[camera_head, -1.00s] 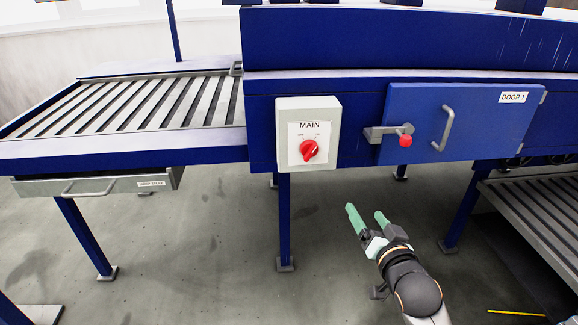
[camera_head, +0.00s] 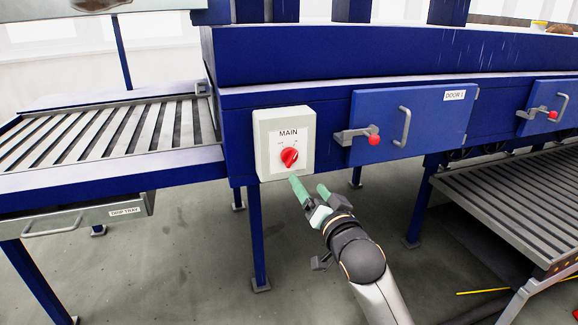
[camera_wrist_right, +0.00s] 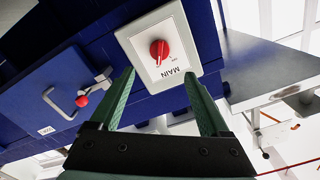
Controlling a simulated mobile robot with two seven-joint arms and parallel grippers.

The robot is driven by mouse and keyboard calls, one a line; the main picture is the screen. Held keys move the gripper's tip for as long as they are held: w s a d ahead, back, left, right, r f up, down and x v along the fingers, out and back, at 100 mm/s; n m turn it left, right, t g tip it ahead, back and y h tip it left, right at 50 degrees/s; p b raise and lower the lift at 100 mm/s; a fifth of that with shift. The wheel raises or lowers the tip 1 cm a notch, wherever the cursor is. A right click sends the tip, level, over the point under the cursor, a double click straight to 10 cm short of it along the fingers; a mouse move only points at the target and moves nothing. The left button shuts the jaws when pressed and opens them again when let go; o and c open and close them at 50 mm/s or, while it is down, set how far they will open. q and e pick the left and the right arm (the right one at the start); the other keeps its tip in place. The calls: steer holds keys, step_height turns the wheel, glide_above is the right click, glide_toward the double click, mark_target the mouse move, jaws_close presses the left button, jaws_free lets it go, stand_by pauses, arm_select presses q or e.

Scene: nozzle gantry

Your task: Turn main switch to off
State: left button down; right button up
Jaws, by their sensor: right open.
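The main switch is a red rotary knob (camera_head: 289,156) on a light grey box (camera_head: 264,150) labelled MAIN, fixed to the blue machine's front. The knob's pointer looks tilted to the upper right; the small position words are hard to read. My right gripper (camera_head: 310,186) is open and empty, just below the box and in front of it, apart from the knob. In the right wrist view the red knob (camera_wrist_right: 159,49) shows beyond and between the two green fingers (camera_wrist_right: 160,95), with MAIN upside down. My left gripper is not in view.
Right of the box is DOOR 1 (camera_head: 435,125) with a red-tipped latch (camera_head: 360,136) and a bar handle (camera_head: 402,127). A slatted conveyor (camera_head: 110,135) and drip tray (camera_head: 85,217) are at left. Another slatted bed (camera_head: 520,190) is at right. Floor below is open.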

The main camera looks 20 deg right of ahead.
mark_target(292, 162)
steer(key=w+b, duration=0.1)
steer(key=w, duration=0.9)
steer(key=shift+a, duration=0.15)
steer(key=shift+w, duration=0.85)
steer(key=shift+c, duration=0.2)
jaws_close()
